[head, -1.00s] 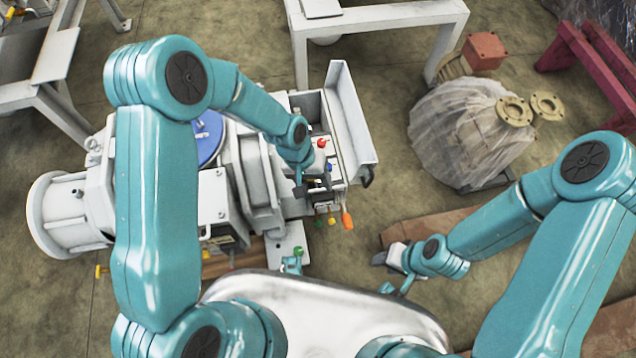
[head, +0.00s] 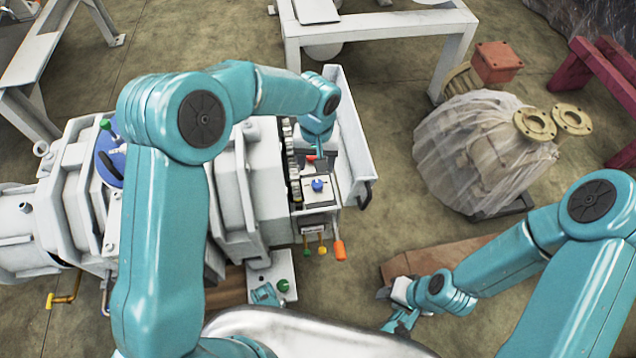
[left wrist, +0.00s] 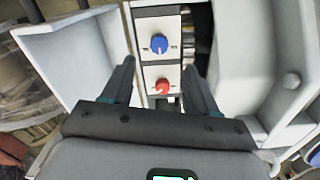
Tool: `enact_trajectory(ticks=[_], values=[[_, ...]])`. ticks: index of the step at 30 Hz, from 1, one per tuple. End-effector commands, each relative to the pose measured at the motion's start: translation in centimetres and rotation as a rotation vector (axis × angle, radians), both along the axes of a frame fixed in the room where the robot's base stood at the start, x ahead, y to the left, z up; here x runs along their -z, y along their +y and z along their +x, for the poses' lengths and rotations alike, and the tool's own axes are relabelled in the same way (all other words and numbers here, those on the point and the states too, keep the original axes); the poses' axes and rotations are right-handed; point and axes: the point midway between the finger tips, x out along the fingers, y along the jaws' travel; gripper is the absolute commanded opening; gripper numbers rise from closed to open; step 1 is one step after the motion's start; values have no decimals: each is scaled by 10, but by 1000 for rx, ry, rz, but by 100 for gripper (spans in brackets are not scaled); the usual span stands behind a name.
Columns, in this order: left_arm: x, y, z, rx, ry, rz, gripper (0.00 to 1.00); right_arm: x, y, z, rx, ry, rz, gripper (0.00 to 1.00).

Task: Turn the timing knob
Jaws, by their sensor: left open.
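In the head view, a blue knob (head: 318,185) sits on a pale panel of the machine, with a red knob (head: 311,158) just beyond it, partly covered by my left gripper (head: 318,147). In the left wrist view, the blue knob (left wrist: 159,43) has small marks on either side, and the red knob (left wrist: 162,86) is nearer the gripper body. The left gripper (left wrist: 159,64) is open, its fingers spread either side of the knob column, holding nothing. I cannot tell which knob is the timing knob. My right gripper (head: 396,306) is low, away from the machine, its jaws unclear.
A raised white cover plate (head: 347,135) stands right of the knob panel. A plastic-wrapped machine (head: 480,150) stands on the right. The floor between them is clear.

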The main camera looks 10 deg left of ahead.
Motion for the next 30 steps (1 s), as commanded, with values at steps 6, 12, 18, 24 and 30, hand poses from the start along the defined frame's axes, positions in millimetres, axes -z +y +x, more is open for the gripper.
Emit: enact_trajectory(ticks=[6, 12, 18, 24, 30], values=[[56, -1, 1, 1, 3, 1, 58, 21, -4, 4, 16, -8, -3, 38], [82, -2, 3, 0, 1, 0, 58, 29, -6, 6, 23, -11, -4, 38], [88, -2, 4, 1, -1, -1, 58, 30, -6, 7, 26, -12, -5, 38], [88, -2, 4, 1, 0, -1, 58, 30, -6, 7, 26, -12, -5, 38], [88, -2, 3, 1, 0, -1, 2, 30, -6, 7, 26, -12, -5, 38]])
